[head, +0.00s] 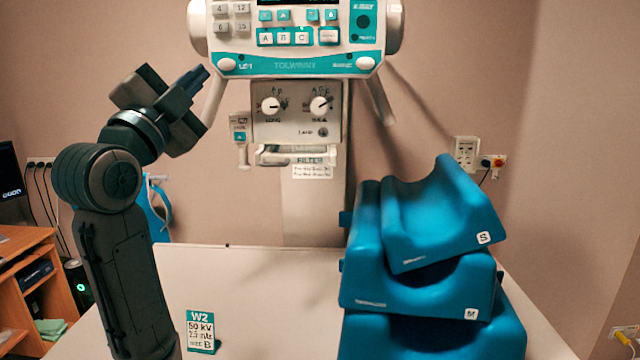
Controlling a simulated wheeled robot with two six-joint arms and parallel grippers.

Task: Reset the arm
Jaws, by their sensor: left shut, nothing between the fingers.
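My left arm rises from the bottom left in the head view and bends toward the middle at its top. My left gripper (205,74) is raised in the air, just left of the white and teal control console. Its fingers are together and hold nothing. It looks close to the console's left handle, but I cannot tell whether they touch. My right arm and right gripper are not in view.
The console (295,67) with knobs hangs at the top centre. Blue cushions marked S (440,215) and M (415,290) are stacked on the right of the white table (270,300). A W2 card (200,331) stands at the front. A wooden desk (30,270) is at left.

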